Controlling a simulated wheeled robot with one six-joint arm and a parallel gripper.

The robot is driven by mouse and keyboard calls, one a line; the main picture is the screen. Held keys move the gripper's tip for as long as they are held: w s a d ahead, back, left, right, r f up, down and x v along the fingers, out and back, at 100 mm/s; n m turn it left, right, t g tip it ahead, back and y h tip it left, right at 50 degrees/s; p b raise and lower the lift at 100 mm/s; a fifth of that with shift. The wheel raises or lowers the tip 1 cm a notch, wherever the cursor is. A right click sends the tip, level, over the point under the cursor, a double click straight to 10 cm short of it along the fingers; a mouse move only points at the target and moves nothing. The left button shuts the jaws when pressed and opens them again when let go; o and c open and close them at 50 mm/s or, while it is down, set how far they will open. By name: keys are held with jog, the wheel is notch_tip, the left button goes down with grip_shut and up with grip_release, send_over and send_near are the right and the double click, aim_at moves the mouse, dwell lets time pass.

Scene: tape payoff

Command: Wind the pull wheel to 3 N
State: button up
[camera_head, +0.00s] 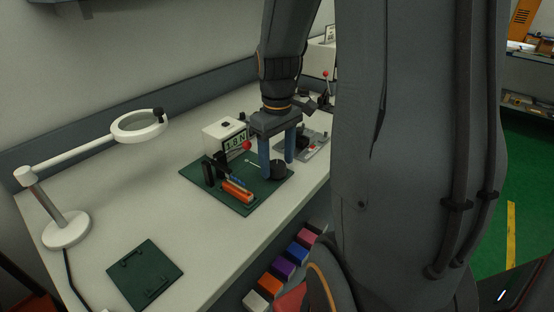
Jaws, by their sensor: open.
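A green plate (247,208) on the bench carries a small test rig. A white box on it has a display (235,142) that seems to read 1.8 N, though the digits are small. A dark round knob (278,171), which looks like the pull wheel, sits at the plate's right. My gripper (277,166) points down with its two blue fingers apart, one on each side of the knob. I cannot tell whether the fingers touch it. An orange block (237,191) with a blue part beside it lies on the plate. A red ball (247,145) shows by the display.
A magnifier lamp (64,226) stands at the left, and an empty green plate (145,272) lies in front. A grey fixture (314,142) stands behind my gripper. Several coloured bins (284,267) line the front edge. The bench between lamp and rig is clear.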

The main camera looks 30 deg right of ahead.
jog(key=shift+f, duration=0.15)
jog(key=c, duration=1)
jog(key=shift+m+p, duration=1)
jog(key=shift+m, duration=0.4)
jog(key=shift+m+p, duration=0.75)
jog(key=shift+m, duration=0.75)
jog(key=shift+w, duration=0.1)
